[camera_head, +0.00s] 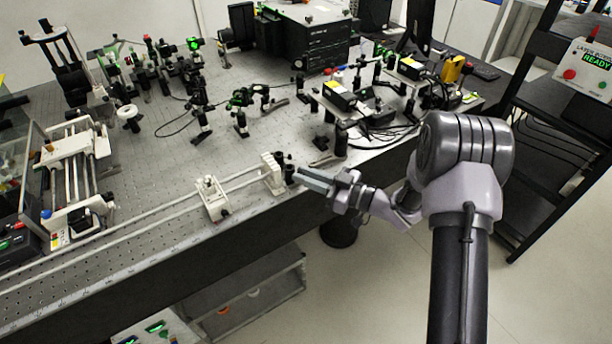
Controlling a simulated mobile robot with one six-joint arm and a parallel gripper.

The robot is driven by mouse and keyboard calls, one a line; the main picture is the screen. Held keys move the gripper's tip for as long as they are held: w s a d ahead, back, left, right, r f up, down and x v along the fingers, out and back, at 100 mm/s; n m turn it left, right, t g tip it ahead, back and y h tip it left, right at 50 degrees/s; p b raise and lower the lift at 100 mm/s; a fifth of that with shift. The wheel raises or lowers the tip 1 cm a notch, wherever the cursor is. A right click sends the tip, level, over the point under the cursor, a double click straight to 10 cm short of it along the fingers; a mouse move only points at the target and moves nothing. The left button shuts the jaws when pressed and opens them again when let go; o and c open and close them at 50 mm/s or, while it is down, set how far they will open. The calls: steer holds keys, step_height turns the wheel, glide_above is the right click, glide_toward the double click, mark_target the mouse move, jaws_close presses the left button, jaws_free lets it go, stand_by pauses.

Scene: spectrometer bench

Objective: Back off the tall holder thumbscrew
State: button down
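A white holder (270,173) stands upright on the pale rail (160,218) near the bench's front edge. It looks like the taller of two holders on that rail. A dark knob-like part (289,173) shows at its right side; I cannot tell for sure that it is the thumbscrew. My gripper (302,178) reaches in from the right, with its fingertips just right of this dark part. The fingers lie nearly along my line of sight to each other, so their gap and any contact are too small to tell.
A lower white holder (212,199) sits on the rail to the left. Black posts and optics (240,120) stand behind, with cables (375,138) at the back right. A dark shelf rack (550,150) stands at the right. Open floor lies in front of the bench.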

steer(key=shift+f+n+b, duration=0.15)
steer(key=shift+n+b, duration=0.5)
steer(key=shift+n, duration=0.85)
steer(key=c, duration=1.4)
jaws_free()
steer(key=p+v, duration=0.4)
steer(key=v, duration=1.3)
steer(key=shift+s+d, duration=0.15)
steer(key=shift+d, duration=0.05)
